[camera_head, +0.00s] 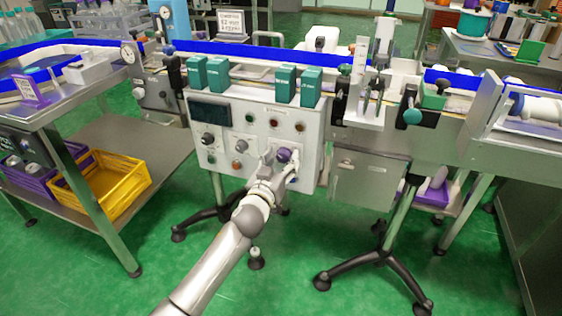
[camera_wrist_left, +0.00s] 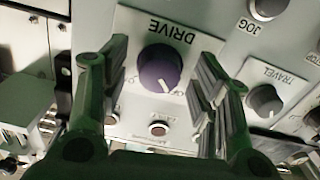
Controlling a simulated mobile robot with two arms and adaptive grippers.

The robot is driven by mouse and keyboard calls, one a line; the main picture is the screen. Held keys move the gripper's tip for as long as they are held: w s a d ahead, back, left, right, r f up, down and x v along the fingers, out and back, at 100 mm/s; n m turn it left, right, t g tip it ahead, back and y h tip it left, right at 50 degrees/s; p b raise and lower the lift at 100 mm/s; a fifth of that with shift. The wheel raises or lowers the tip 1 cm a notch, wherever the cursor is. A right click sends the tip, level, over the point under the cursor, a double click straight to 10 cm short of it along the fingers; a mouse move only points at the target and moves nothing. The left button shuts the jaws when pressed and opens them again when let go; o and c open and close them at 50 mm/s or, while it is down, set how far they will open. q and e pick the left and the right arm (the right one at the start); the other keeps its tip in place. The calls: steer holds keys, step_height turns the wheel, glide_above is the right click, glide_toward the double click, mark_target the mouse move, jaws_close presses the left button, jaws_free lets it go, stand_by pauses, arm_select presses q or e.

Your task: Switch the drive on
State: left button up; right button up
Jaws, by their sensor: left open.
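The DRIVE knob (camera_wrist_left: 160,68) is round and purple, on a white plate lettered DRIVE, which appears upside down in the left wrist view. Its white pointer mark is at the lower edge, slightly right; the small position labels are partly hidden or hard to read. In the head view the purple knob (camera_head: 284,155) is low on the control panel's front. My left gripper (camera_head: 281,166) is at the panel. In the left wrist view my left gripper (camera_wrist_left: 160,80) is open, with one finger on each side of the knob and visible gaps to it. My right gripper is not in view.
The control panel (camera_head: 254,112) carries a dark display, several other knobs and buttons. Green blocks (camera_head: 312,88) stand along the panel's top. A yellow crate (camera_head: 112,190) sits on the left shelf.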

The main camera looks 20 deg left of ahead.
arm_select(q)
steer(key=c, duration=1)
steer(key=shift+m, duration=0.4)
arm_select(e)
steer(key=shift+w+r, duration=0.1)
arm_select(q)
steer(key=m+p, duration=0.2)
steer(key=m, duration=0.4)
steer(key=shift+r+m, duration=0.1)
steer(key=shift+m, duration=0.2)
steer(key=m+p, duration=0.1)
steer(key=m, duration=0.1)
steer(key=shift+a+m, duration=0.1)
steer(key=shift+m, duration=0.3)
steer(key=m, duration=0.2)
steer(key=shift+m, duration=0.3)
steer(key=m+p, duration=0.1)
steer(key=m, duration=0.3)
steer(key=shift+m, duration=0.4)
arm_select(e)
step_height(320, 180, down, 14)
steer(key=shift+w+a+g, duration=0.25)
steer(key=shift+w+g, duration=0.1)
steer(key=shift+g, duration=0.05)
arm_select(q)
steer(key=shift+m, duration=0.3)
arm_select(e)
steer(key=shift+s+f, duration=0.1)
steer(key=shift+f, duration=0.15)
